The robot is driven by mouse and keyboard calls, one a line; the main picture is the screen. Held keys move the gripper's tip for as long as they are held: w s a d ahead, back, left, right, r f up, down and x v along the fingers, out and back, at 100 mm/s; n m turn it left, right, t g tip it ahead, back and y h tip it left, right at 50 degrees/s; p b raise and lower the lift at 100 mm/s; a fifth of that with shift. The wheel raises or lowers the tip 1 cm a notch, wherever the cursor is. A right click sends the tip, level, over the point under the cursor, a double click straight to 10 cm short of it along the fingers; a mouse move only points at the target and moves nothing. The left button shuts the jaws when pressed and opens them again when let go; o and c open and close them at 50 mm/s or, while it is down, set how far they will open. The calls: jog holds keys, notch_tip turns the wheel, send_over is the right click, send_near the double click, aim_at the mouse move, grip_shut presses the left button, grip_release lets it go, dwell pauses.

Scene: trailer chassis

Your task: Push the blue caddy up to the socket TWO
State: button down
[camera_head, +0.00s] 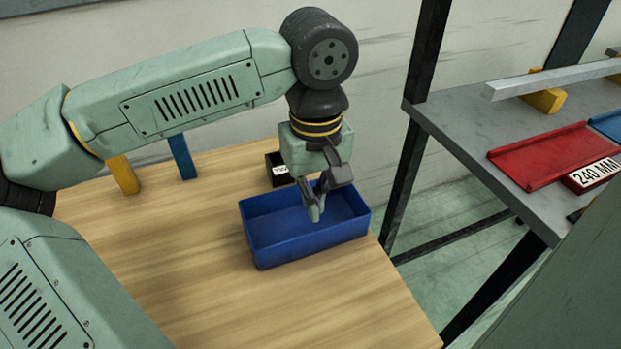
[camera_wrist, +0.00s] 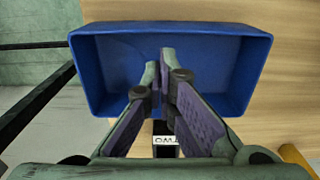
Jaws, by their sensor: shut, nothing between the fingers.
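The blue caddy (camera_head: 262,243) is an open rectangular bin standing on the wooden table near its right edge. It fills the upper middle of the wrist view (camera_wrist: 88,75). Socket TWO (camera_head: 273,160) is a small black block with a white label, just behind the caddy's back wall at the left. The label also shows in the wrist view (camera_wrist: 165,141), upside down and partly between the fingers. I cannot tell whether caddy and socket touch. My gripper (camera_head: 314,212) points down over the caddy's inside, its fingers shut and empty. Its fingertips (camera_wrist: 157,72) hide part of the caddy floor.
Yellow (camera_head: 123,174) and blue (camera_head: 182,156) posts stand at the table's back left. A dark-framed grey shelf (camera_head: 460,125) at the right holds a red tray (camera_head: 545,155) and a "240 MM" label (camera_head: 594,174). The wooden table (camera_head: 200,240) is clear left of the caddy.

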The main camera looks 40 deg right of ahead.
aim_at(296, 186)
notch_tip(296, 186, down, 5)
jog(key=shift+w+f+p, duration=0.15)
jog(key=shift+p, duration=0.2)
jog(key=shift+w+d+r+p, duration=0.1)
jog(key=shift+w+d+p, duration=0.15)
jog(key=shift+w, duration=0.4)
jog(key=shift+w+d+r+p, duration=0.1)
jog(key=shift+w+p, duration=0.2)
jog(key=shift+w, duration=0.3)
jog(key=shift+w+d+f, duration=0.15)
jog(key=shift+w, duration=0.45)
jog(key=shift+w+f, duration=0.1)
jog(key=shift+w, duration=0.15)
jog(key=w+b, duration=0.1)
jog(key=w, duration=0.1)
jog(key=w+d+b, duration=0.1)
jog(key=w, duration=0.1)
jog(key=shift+w+d, duration=0.1)
